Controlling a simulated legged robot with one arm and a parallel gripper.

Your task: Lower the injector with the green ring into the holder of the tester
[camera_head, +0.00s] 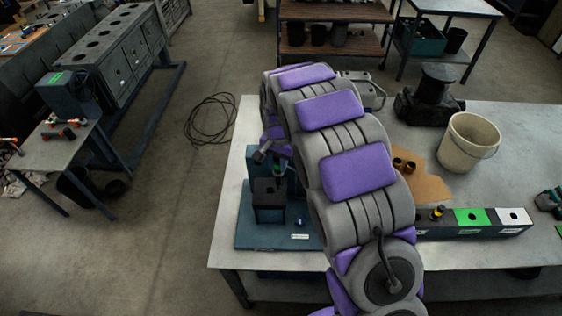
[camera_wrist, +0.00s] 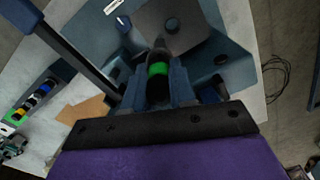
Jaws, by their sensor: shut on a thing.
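My gripper (camera_wrist: 158,88) is shut on the injector with the green ring (camera_wrist: 157,69), which shows between the jaws in the wrist view. Its dark nose points away from the wrist camera, toward the tester. In the head view the green ring (camera_head: 278,170) is a small spot just above the tester's dark block (camera_head: 269,197). The tester's blue base plate (camera_head: 262,233) lies on the bench, partly behind my arm. The tester also shows in the wrist view (camera_wrist: 222,75). The holder's opening is hidden, and I cannot tell whether the injector's nose is in it.
A rack (camera_head: 470,231) with green and white patches stands right of my arm, holding an injector with a yellow ring (camera_head: 437,212). A beige bucket (camera_head: 467,142), a dark part (camera_head: 432,95) and brown cardboard (camera_head: 427,184) lie behind it. A tester lever (camera_wrist: 75,50) crosses the wrist view's left.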

